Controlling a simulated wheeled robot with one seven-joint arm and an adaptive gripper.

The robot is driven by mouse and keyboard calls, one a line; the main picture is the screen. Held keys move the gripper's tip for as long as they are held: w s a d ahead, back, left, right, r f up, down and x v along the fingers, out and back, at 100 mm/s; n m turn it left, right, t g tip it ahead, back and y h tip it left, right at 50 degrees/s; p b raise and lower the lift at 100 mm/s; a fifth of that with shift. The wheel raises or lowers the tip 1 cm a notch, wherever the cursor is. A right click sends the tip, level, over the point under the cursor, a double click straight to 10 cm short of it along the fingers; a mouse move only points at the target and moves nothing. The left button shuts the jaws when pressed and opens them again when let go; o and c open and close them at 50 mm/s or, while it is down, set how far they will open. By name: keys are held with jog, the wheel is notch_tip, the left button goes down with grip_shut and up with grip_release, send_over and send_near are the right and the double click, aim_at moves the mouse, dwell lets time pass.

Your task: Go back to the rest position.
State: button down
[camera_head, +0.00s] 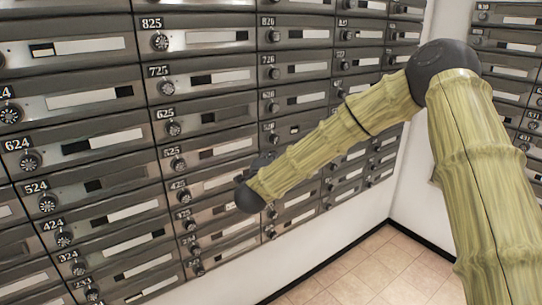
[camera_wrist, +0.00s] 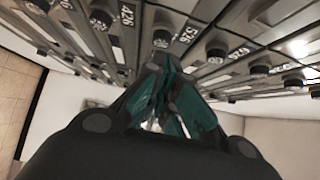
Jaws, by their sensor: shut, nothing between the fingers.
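My gripper (camera_wrist: 170,105) shows in the wrist view with its dark teal fingers shut and empty. It points toward the wall of mailboxes (camera_wrist: 105,45), near the dials marked 426 and 526. In the head view my arm reaches from the right, bends at a dark elbow and runs down to the left in front of the mailbox wall (camera_head: 100,145). The gripper itself is mostly hidden behind the dark wrist end there. I cannot tell whether the fingertips touch the wall.
Round dials (camera_head: 160,41) stick out from the grey mailbox doors. A second mailbox wall (camera_head: 510,50) stands at right, past the room corner. Tiled floor (camera_head: 360,270) lies open at the bottom right, below white wall.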

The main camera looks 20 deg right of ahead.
jog(key=s+a+f+n+g+y, duration=0.25)
jog(key=s+f+n, duration=0.25)
jog(key=s+f, duration=0.5)
jog(key=s+a+f+n+g+y, duration=0.1)
jog(key=s+f+n+g+y, duration=0.25)
jog(key=f, duration=1.05)
jog(key=s+a+f+n+y, duration=0.2)
jog(key=s+f+n, duration=0.4)
jog(key=s+f, duration=0.5)
jog(key=s+d+f+n+g, duration=0.2)
jog(key=s+f, duration=0.3)
jog(key=s, duration=0.6)
jog(key=s+d+f+n+g, duration=0.2)
jog(key=s+f+n+g, duration=0.1)
jog(key=s, duration=0.8)
jog(key=s+d+f+n+g, duration=0.3)
jog(key=s+f+g, duration=0.2)
jog(key=s, duration=0.6)
jog(key=shift+f, duration=0.95)
jog(key=shift+s, duration=0.1)
